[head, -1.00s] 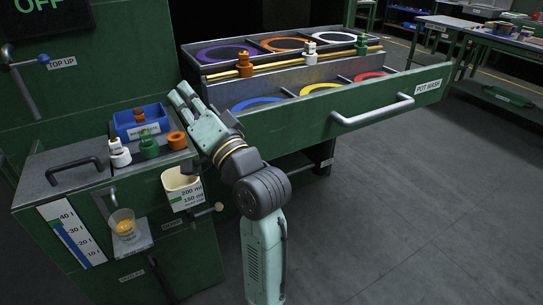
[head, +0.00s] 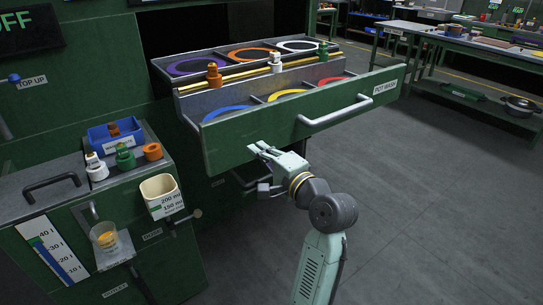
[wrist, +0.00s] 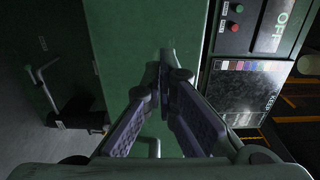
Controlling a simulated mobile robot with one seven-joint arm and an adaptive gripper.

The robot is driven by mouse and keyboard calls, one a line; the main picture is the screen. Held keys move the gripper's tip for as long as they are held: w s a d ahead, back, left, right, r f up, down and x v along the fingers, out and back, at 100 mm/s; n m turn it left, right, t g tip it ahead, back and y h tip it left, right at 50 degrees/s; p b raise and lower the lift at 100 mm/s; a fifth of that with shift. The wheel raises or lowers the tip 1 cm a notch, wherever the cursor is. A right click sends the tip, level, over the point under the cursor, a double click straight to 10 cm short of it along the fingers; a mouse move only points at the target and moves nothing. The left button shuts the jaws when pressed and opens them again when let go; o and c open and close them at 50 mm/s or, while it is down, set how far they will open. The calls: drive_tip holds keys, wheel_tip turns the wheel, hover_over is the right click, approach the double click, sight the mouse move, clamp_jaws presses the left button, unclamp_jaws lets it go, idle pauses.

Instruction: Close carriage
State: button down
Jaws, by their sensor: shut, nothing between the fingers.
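The carriage (head: 300,123) is a green drawer labelled POT WASH, pulled out of the dark machine opening. A pale bar handle (head: 335,110) is fixed across its front. It holds coloured rings in compartments and several fittings along a brass rail. My gripper (head: 258,150) is shut and empty, low at the carriage's green front panel and left of the handle. Whether it touches the panel I cannot tell. In the wrist view, my gripper's fingers (wrist: 163,70) meet in front of a green panel (wrist: 125,50).
At left, a green cabinet carries a blue bin (head: 115,138), several fittings, a cream measuring jug (head: 161,195) and a small cup (head: 105,237). A workbench (head: 470,65) stands at the back right. The grey floor at right is clear.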

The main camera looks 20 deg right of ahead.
sight(241, 135)
drive_tip(key=p+x, duration=0.1)
drive_tip(key=x, duration=0.5)
drive_tip(key=shift+w, duration=0.15)
